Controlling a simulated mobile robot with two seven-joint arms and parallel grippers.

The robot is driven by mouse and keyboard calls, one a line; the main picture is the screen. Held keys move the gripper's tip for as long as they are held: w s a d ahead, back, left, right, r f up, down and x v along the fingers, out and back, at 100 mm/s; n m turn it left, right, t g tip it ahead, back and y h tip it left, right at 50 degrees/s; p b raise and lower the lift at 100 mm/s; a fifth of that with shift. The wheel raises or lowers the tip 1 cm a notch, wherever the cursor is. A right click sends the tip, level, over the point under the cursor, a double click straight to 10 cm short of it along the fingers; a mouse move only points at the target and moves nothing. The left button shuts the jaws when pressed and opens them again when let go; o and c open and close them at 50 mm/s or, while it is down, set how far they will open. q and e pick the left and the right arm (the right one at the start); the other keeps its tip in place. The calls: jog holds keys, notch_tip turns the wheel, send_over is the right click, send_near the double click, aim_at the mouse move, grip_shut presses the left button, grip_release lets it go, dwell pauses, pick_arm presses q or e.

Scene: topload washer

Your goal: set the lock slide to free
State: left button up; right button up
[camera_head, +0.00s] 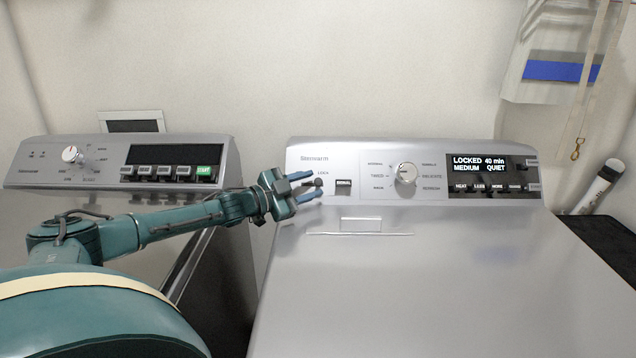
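The lock slide (318,182) is a small dark knob under a "LOCK" label at the left of the right-hand washer's grey control panel (345,155). The display (480,163) on that panel reads "LOCKED 40 min MEDIUM QUIET". My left gripper (312,186) reaches in from the left at the panel. Its two blue fingers are apart, one above and one below the knob. I cannot tell whether either finger touches it. My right gripper is not in view.
A button marked "NORMAL" (343,185) and a round dial (405,173) sit right of the slide. A lid handle (361,224) lies below the panel. A second machine's panel (60,165) stands at left, behind my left arm. A bottle (603,185) stands at far right.

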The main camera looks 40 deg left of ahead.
aim_at(315, 183)
pick_arm(q)
jog(key=shift+x, duration=1.6)
jog(key=shift+c, duration=0.3)
grip_shut()
